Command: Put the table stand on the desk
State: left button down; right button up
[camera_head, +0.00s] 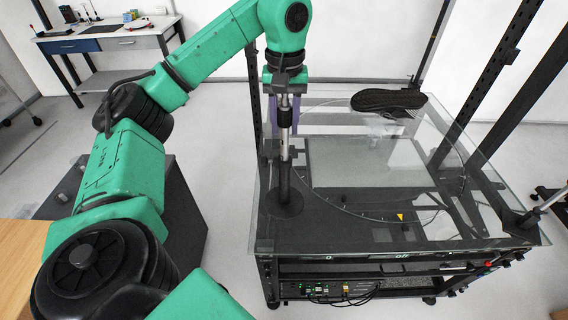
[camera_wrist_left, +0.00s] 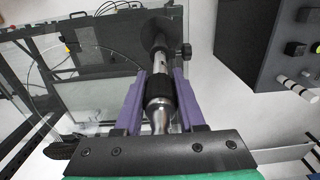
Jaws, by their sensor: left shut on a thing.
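The table stand (camera_head: 284,153) is a thin upright metal and black pole with a round black base. It is at the near left part of the glass-topped turntable; I cannot tell whether its base touches the glass or hangs just above it. My left gripper (camera_head: 283,132) points down over the upper part of the pole, its purple fingers shut on it. The left wrist view shows the stand's shaft (camera_wrist_left: 159,88) between both fingers of the left gripper (camera_wrist_left: 160,98). A desk (camera_head: 106,42) stands at the back left. My right gripper is out of view.
The glass turntable (camera_head: 335,232) has dark upright posts at its right and a frame below with cables. A black shoe sole (camera_head: 388,101) lies on its far right. A wooden top (camera_head: 20,243) shows at the left edge. Grey floor is open toward the back-left desk.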

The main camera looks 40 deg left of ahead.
aim_at(285, 159)
pick_arm(q)
notch_tip(285, 159, down, 7)
jog(key=shift+w+f+b, duration=0.1)
jog(key=shift+b, duration=0.45)
notch_tip(285, 159, down, 6)
jog(key=shift+r+p, duration=0.15)
jog(key=shift+p, duration=0.5)
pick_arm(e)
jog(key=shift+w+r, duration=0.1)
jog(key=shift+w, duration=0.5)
pick_arm(q)
jog(key=c, duration=0.9)
grip_release()
jog(key=shift+f, duration=0.2)
jog(key=o, duration=0.4)
jog(key=shift+r, duration=0.1)
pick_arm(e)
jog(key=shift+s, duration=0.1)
